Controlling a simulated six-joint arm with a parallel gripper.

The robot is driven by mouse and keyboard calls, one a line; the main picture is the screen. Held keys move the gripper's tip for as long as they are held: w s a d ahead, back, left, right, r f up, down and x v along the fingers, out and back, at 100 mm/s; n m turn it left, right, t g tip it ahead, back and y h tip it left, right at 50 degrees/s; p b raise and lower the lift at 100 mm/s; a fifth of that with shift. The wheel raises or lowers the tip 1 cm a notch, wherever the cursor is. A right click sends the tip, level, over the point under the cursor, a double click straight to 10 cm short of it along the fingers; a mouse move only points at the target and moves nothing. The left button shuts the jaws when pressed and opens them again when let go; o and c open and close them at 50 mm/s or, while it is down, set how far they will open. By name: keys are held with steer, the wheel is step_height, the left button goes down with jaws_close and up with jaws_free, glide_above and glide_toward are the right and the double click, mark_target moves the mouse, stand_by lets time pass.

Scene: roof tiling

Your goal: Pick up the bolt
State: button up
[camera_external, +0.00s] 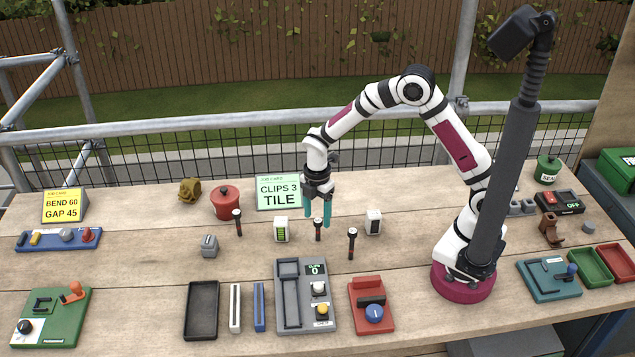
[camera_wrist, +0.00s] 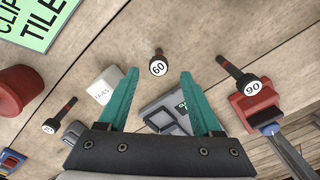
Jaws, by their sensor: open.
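Three dark bolts with red bands stand upright on the wooden bench: one at left (camera_external: 237,222), one in the middle (camera_external: 318,230) and one at right (camera_external: 351,243). In the wrist view, their round white heads show labels: the middle bolt (camera_wrist: 158,65) reads 60, the right bolt (camera_wrist: 251,88) reads 90, and the left one (camera_wrist: 48,129) is too small to read surely. My gripper (camera_external: 317,217) points down with teal fingers open and empty, close over the middle bolt. In the wrist view, the 60 bolt lies between and just beyond the fingertips (camera_wrist: 159,72).
White blocks (camera_external: 281,230) (camera_external: 373,222) stand on either side of the middle bolt. A red pot (camera_external: 226,203) and a green job card (camera_external: 279,193) stand behind. A grey clip-counter device (camera_external: 290,335) and a red device (camera_external: 387,318) lie in front.

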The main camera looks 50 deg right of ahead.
mark_target(318, 220)
steer(key=f, duration=0.5)
steer(key=shift+w+d, duration=0.15)
steer(key=shift+d, duration=0.2)
jaws_close()
